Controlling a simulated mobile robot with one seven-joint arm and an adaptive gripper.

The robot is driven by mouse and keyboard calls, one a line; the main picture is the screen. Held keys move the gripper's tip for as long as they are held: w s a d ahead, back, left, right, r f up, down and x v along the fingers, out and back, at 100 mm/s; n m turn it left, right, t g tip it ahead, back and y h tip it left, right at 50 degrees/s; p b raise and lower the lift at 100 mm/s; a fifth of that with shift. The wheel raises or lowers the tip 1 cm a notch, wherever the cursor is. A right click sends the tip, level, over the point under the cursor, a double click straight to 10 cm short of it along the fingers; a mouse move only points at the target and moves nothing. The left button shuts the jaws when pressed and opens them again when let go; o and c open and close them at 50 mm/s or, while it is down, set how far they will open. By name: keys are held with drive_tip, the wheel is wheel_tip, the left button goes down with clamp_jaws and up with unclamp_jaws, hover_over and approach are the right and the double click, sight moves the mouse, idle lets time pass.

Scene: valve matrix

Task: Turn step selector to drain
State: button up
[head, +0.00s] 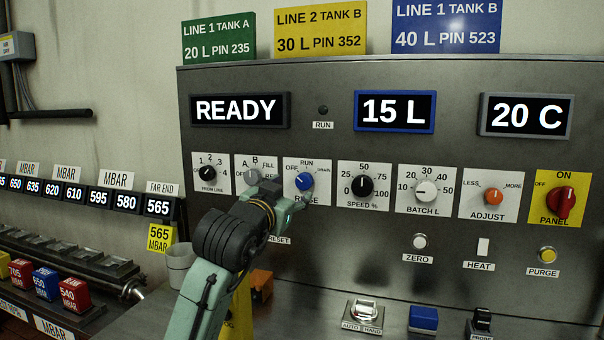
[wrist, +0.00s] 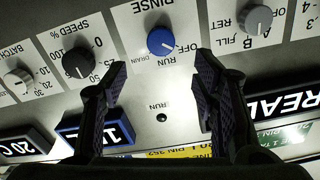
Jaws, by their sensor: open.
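The blue knob (head: 304,181) sits on a white plate marked OFF, RUN and DRAIN, with RINSE in larger letters below. DRAIN is at the plate's right in the head view. In the wrist view the blue knob (wrist: 161,41) appears upside down, with DRAIN on its left. My gripper (head: 293,204) is in front of the panel, just below the blue knob, and partly covers the plate's lower edge. In the wrist view my gripper (wrist: 161,72) is open and empty, its fingers apart, with the knob beyond the gap between them.
A grey A/B/FILL knob (head: 252,177) is close on the left, partly behind my arm. The black speed knob (head: 362,186) is close on the right. The READY display (head: 240,110) is above. A white cup (head: 180,263) stands left of my arm.

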sight(303, 181)
drive_tip(key=p+x, duration=0.3)
drive_tip(key=x, duration=0.6)
drive_tip(key=shift+w, duration=0.2)
drive_tip(key=c, duration=1.2)
drive_tip(key=shift+o, duration=0.2)
